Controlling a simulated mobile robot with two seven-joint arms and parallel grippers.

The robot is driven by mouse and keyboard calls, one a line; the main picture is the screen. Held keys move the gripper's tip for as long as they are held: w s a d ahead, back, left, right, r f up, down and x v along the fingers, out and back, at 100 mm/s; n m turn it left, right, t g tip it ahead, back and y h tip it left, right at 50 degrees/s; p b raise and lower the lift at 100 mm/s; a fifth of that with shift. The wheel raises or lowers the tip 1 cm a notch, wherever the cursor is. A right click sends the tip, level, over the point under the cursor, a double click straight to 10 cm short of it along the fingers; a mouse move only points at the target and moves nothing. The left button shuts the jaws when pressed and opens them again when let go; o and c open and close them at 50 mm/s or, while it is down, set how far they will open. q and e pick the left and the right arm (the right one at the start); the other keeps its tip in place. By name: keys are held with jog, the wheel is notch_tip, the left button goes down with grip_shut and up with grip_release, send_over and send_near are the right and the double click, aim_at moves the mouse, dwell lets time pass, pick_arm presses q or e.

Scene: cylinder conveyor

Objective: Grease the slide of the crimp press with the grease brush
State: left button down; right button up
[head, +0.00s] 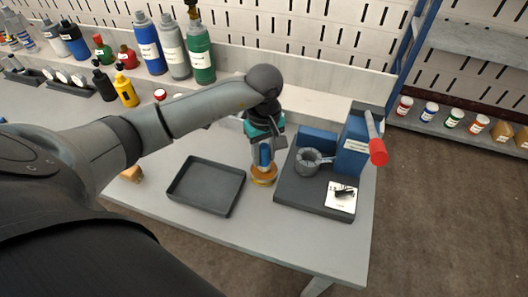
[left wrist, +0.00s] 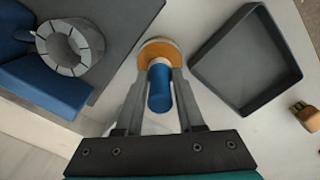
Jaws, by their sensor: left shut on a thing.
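My left gripper (left wrist: 160,88) points down at the table and is shut on the blue handle of the grease brush (left wrist: 159,92). In the head view the handle (head: 264,155) shows upright below the gripper. The brush's lower end meets a round orange-brown tin (left wrist: 157,48) with a pale rim, also seen in the head view (head: 263,178); the bristles are hidden. The crimp press (head: 352,145) stands just right of the tin, with a blue body, red-ended lever, grey ring-shaped die (head: 308,160) and dark base. I cannot make out its slide clearly. My right gripper is out of view.
An empty dark tray (head: 207,186) lies left of the tin. A small wooden-backed brush or block (left wrist: 306,116) lies beyond the tray. A white card (head: 341,196) with a small dark part lies on the press base. Bottles (head: 147,45) line the back.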

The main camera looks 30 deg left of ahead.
aim_at(264, 146)
pick_arm(q)
jog(key=shift+f+b, duration=0.6)
dwell(2.2)
jog(key=shift+r+p, duration=2.4)
jog(key=shift+r, duration=1.2)
jog(key=s+d+r+m, duration=0.2)
jog(key=d+r+m, duration=0.2)
jog(key=r, duration=0.3)
jog(key=s+d+r+m, duration=0.3)
jog(key=d+r+m, duration=0.1)
jog(key=r+m, duration=0.2)
jog(key=shift+s+d+r+m, duration=0.3)
jog(key=shift+r+m, duration=0.1)
jog(key=shift+m, duration=0.4)
